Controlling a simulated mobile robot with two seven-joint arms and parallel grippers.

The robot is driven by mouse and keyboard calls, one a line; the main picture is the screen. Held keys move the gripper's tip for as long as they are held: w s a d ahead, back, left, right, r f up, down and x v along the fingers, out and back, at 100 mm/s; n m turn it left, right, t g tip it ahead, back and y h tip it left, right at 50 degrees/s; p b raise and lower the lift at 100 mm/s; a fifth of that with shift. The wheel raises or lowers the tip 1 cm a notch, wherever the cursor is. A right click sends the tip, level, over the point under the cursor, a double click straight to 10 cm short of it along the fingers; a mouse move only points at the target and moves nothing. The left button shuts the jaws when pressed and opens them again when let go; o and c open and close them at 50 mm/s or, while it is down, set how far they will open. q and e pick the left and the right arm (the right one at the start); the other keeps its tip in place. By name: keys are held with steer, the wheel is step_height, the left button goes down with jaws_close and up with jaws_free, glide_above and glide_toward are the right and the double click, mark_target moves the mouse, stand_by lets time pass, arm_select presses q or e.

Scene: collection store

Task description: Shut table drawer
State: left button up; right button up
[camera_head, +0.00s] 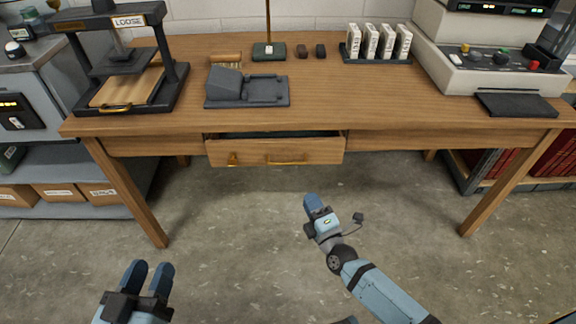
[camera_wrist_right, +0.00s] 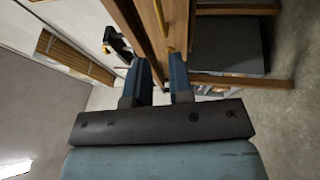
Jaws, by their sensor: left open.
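The wooden table drawer (camera_head: 318,151) sits under the front edge of the table (camera_head: 400,122) and is partly open, with a dark gap above its front. Its front bears a brass handle (camera_head: 286,161) and a second brass fitting (camera_head: 233,158) to the left. My right gripper (camera_head: 311,203) is below and in front of the drawer, apart from it. In the right wrist view its two fingers (camera_wrist_right: 160,68) are apart with nothing held, facing wooden surfaces with brass parts. My left gripper (camera_head: 149,273) is open and empty at the lower left, well short of the table.
A press marked LOOSE (camera_head: 128,60), a grey block on a base (camera_head: 250,90), a rack of white cases (camera_head: 375,45) and a console (camera_head: 480,60) stand on the table. Table legs (camera_head: 125,190) flank clear floor. Shelves stand at both sides.

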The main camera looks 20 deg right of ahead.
steer(key=b, duration=0.2)
glide_toward(291, 155)
steer(key=a, duration=0.2)
steer(key=x, duration=0.2)
steer(key=b+x, duration=0.1)
steer(key=x, duration=0.1)
steer(key=b+x, duration=0.1)
steer(key=x, duration=0.2)
steer(key=shift+s+d+r, duration=0.1)
steer(key=shift+d+r, duration=0.05)
steer(key=shift+r, duration=0.1)
arm_select(q)
steer(key=shift+d+r+h, duration=0.2)
steer(key=shift+d+h, duration=0.65)
steer(key=shift+h, duration=0.05)
arm_select(e)
jaws_close()
steer(key=w, duration=0.2)
steer(key=w+d, duration=0.1)
steer(key=shift+w, duration=0.4)
arm_select(q)
steer(key=shift+s+r+t, duration=0.15)
steer(key=shift+r+t, duration=0.15)
steer(key=shift+t, duration=0.2)
arm_select(e)
steer(key=shift+w+d+r, duration=0.1)
steer(key=shift+d+r, duration=0.05)
